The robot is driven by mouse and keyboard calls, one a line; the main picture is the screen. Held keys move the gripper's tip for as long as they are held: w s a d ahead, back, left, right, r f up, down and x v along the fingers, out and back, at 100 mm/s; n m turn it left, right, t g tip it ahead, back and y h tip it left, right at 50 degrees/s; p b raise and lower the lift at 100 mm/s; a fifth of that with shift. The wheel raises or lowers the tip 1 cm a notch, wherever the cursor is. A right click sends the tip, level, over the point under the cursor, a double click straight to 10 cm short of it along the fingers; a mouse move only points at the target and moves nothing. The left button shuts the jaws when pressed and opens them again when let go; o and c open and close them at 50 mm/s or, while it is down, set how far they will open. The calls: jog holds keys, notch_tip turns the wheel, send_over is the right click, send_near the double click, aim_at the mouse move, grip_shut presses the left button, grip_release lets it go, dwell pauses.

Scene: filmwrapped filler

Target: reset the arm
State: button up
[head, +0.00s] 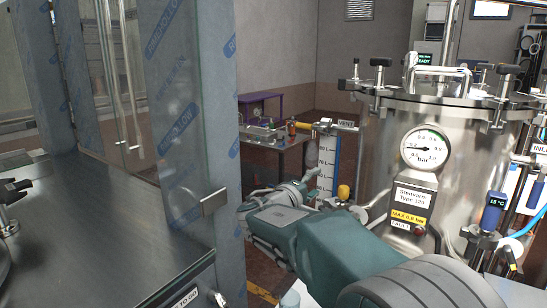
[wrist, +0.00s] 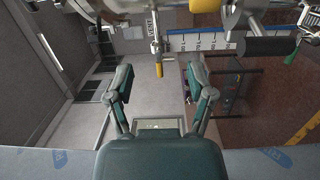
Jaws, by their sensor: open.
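My arm crosses the lower middle of the head view in teal and grey, between the filmed panel and the steel tank. My gripper shows in the wrist view (wrist: 158,82) with its two dark-padded fingers spread wide and nothing between them. In the head view its end is small and partly hidden behind my own wrist, so its fingers are unclear there.
A steel pressure tank (head: 450,140) with a gauge (head: 425,148) stands close on the right. A glass panel edged with blue-printed film (head: 190,130) and a steel worktop (head: 90,225) are on the left. A cluttered bench (head: 275,140) stands behind. A yellow-handled vent valve (wrist: 158,68) lies beyond the fingers.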

jog(key=s+d+f+m+g+y, duration=0.2)
jog(key=s+d+f+m+g, duration=0.15)
jog(key=s+d, duration=0.45)
jog(key=s+d+f+m+g+y, duration=0.2)
jog(key=s+d+g, duration=0.15)
jog(key=s, duration=0.75)
jog(key=s+a+f+m+y, duration=0.2)
jog(key=s+f+y, duration=0.2)
jog(key=s, duration=0.4)
jog(key=s+a+f+m+g+y, duration=0.1)
jog(key=s+a+f+m+y, duration=0.1)
jog(key=s, duration=0.7)
jog(key=shift+s+a+f+y, duration=0.2)
jog(key=shift+a+f+y, duration=0.7)
jog(key=shift+y, duration=0.1)
dwell(3.4)
